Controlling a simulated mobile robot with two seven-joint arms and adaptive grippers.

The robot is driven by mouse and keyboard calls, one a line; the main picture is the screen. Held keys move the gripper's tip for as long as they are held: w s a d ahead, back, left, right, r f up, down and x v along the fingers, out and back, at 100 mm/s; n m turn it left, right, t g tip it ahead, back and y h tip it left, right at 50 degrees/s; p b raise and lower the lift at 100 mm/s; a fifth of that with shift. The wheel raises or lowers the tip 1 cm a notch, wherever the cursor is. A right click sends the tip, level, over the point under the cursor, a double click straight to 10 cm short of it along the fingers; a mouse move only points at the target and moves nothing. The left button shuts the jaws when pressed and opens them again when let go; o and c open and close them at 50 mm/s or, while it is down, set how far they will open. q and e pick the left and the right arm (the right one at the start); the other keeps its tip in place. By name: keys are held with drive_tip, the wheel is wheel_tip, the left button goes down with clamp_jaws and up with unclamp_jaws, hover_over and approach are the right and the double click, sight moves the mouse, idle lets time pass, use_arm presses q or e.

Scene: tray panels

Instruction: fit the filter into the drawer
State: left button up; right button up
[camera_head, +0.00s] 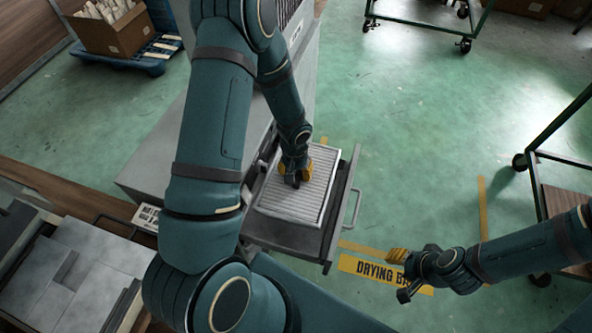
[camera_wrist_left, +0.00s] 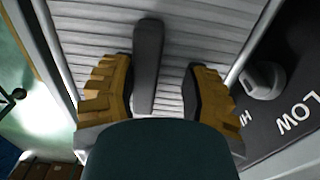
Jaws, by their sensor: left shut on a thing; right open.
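The filter (camera_head: 287,205) is a pale pleated panel with a light frame. It lies over the open drawer (camera_head: 343,195), a dark tray with a bar handle on its right side; I cannot tell whether it is seated flat. My left gripper (camera_head: 295,177) is above the filter, shut on its dark grip bar. In the left wrist view the yellow-padded fingers of my left gripper (camera_wrist_left: 155,95) stand either side of the bar, with the filter's pleats (camera_wrist_left: 215,45) below. My right gripper (camera_head: 404,272) is open and empty, over the floor right of the drawer.
A dark panel with a knob (camera_wrist_left: 262,80) and LOW and HI marks lies beside the filter. A yellow floor label (camera_head: 352,267) is near my right gripper. A green-framed cart (camera_head: 540,170) stands at the right. Open floor lies right of the drawer.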

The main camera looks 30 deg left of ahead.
use_arm(q)
drive_tip(key=shift+o, duration=0.6)
drive_tip(key=shift+s+a+f+b, duration=0.35)
drive_tip(key=shift+a+f, duration=0.3)
drive_tip(key=shift+f, duration=0.05)
drive_tip(key=shift+f+b, duration=0.5)
drive_tip(key=shift+f, duration=0.65)
clamp_jaws()
drive_tip(key=shift+a+f+b, duration=0.2)
drive_tip(key=shift+f+b, duration=0.45)
drive_tip(key=shift+f, duration=0.15)
drive_tip(key=f+b, duration=0.3)
drive_tip(key=f, duration=0.1)
drive_tip(key=f+b, duration=0.2)
drive_tip(key=shift+w+d+f+b, duration=0.1)
drive_tip(key=shift+d+f+b, duration=0.2)
drive_tip(key=shift+d+b, duration=0.05)
drive_tip(key=shift+f, duration=1)
